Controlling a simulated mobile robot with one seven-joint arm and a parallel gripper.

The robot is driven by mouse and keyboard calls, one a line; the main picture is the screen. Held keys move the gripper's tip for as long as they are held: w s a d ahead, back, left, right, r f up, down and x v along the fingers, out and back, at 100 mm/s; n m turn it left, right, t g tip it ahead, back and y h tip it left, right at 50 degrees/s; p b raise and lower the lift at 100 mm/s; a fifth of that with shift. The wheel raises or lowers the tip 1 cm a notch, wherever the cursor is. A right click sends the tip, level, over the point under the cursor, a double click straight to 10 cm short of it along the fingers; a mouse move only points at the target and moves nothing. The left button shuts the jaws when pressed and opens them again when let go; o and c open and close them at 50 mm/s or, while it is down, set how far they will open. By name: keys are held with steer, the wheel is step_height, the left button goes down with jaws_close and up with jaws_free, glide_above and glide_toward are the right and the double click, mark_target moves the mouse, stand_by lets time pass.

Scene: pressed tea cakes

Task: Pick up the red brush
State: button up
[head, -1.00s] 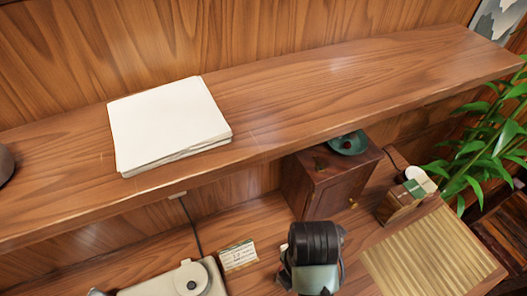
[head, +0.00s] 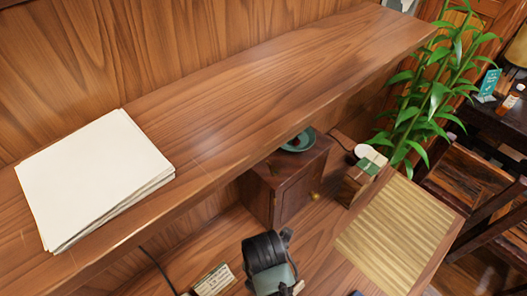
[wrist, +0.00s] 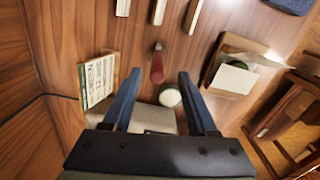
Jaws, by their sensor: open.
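A narrow dark red thing (wrist: 157,65) with a darker tip, which looks like the red brush, shows in the wrist view near the middle. My gripper (wrist: 158,77) is open, its two blue fingers standing wide apart on either side of the red thing in the picture. I cannot tell how far in depth the red thing lies from the fingertips. It does not touch either finger in the picture. In the head view I cannot make out the brush or the gripper's fingers.
A white round thing (wrist: 169,97) sits close by the red one. A printed card (wrist: 95,80) lies left, an open box (wrist: 228,78) right. A wooden shelf (head: 250,85) bears a paper stack (head: 92,180). A cabinet (head: 290,180) and slatted mat (head: 395,235) stand below.

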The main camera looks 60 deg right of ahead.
steer(key=shift+w+d+f+p, duration=0.15)
steer(key=shift+f+p, duration=0.35)
steer(key=shift+f, duration=1.8)
jaws_close()
